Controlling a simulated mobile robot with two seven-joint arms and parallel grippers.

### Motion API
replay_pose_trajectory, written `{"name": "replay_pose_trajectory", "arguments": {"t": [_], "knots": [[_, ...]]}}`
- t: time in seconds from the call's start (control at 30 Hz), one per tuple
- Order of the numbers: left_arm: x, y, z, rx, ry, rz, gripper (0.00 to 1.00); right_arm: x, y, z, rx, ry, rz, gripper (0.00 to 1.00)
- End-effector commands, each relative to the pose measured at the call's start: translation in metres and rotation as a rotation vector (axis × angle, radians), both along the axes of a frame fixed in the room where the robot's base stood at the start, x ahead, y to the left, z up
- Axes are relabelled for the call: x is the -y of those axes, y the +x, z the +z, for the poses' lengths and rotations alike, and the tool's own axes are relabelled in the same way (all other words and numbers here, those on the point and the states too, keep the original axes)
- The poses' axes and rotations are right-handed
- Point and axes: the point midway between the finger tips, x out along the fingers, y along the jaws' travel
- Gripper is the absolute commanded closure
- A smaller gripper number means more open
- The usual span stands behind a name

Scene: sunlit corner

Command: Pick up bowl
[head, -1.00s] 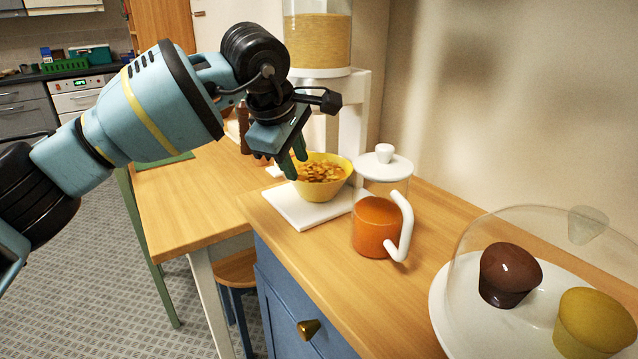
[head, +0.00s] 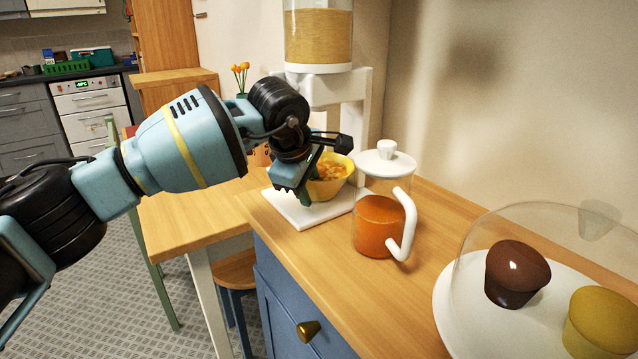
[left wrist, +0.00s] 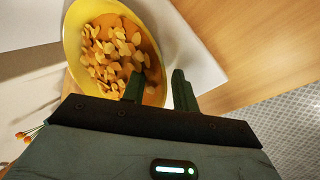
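The yellow bowl (head: 333,184) holds orange-yellow flakes and stands on the white base of the dispenser (head: 297,212). In the left wrist view the bowl (left wrist: 72,45) fills the upper left. My left gripper (head: 306,200) is at the bowl's near left side. In the left wrist view its two fingers (left wrist: 160,88) are apart, with the bowl's rim between them; one finger is over the inside and the other is outside. A gap shows between the outer finger and the rim. The arm hides the bowl's left part in the head view. My right gripper is not in view.
A glass jug (head: 380,222) with orange liquid stands close to the bowl's right. The cereal dispenser (head: 318,40) rises behind it. A glass dome covers a brown muffin (head: 516,274) and a yellow one (head: 601,322) at lower right. The counter (head: 330,275) is clear in front.

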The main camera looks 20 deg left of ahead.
Motion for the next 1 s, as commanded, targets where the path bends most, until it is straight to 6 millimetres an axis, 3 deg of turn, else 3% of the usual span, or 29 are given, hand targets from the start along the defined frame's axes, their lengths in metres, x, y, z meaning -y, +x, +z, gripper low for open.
{"name": "replay_pose_trajectory", "arguments": {"t": [0.2, 0.43, 1.0], "knots": [[0.0001, 0.0009, -0.0011, 0.001, 0.0, 0.0, 0.71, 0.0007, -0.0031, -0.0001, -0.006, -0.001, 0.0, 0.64], [-0.0001, 0.0008, -0.0009, 0.001, 0.001, 0.0, 1.0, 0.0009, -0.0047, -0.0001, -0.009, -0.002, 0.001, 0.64], [0.0001, 0.0011, 0.0043, 0.004, -0.001, 0.0, 1.0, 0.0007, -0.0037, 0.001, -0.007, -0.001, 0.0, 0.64]]}}
